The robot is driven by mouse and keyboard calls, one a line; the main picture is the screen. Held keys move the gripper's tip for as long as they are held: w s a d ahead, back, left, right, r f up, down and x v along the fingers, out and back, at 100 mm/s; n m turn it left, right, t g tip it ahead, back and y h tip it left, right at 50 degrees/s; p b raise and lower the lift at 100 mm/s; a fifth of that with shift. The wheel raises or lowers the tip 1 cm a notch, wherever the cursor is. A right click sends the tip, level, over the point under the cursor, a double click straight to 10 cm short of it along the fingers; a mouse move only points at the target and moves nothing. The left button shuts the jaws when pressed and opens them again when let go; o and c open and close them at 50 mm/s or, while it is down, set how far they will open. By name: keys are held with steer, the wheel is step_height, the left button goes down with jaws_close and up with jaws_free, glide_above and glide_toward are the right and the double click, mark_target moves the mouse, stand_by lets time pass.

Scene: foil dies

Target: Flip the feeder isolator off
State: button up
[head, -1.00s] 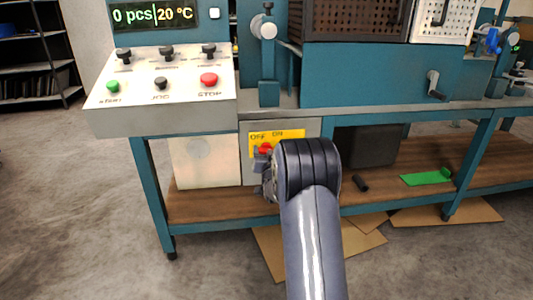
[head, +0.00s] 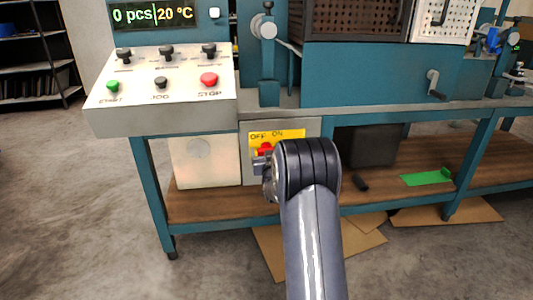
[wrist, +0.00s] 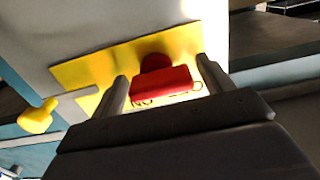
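The feeder isolator is a red handle (head: 265,148) on a yellow plate (head: 291,134) marked OFF at left and ON at right, on a grey box under the bench. In the wrist view the red handle (wrist: 163,83) is seen close up, with the lettering upside down. My gripper (head: 259,160) is at the handle, partly hidden by my own wrist. In the wrist view its two fingers stand apart, one on each side of the handle, with small gaps showing. Which label the handle points to is not clear.
The control panel (head: 160,80) with knobs and a red stop button overhangs above left. A pale box (head: 205,163) stands left of the isolator box. A dark box (head: 372,147) and a green piece (head: 427,177) are to the right. A yellow part (wrist: 37,117) shows in the wrist view.

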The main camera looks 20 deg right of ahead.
steer(key=shift+o, duration=0.2)
steer(key=shift+s, duration=0.1)
steer(key=p+v, duration=0.3)
steer(key=v, duration=0.7)
steer(key=shift+s, duration=0.35)
steer(key=b+x, duration=0.3)
steer(key=x, duration=0.8)
steer(key=shift+a, duration=0.15)
steer(key=shift+s, duration=0.15)
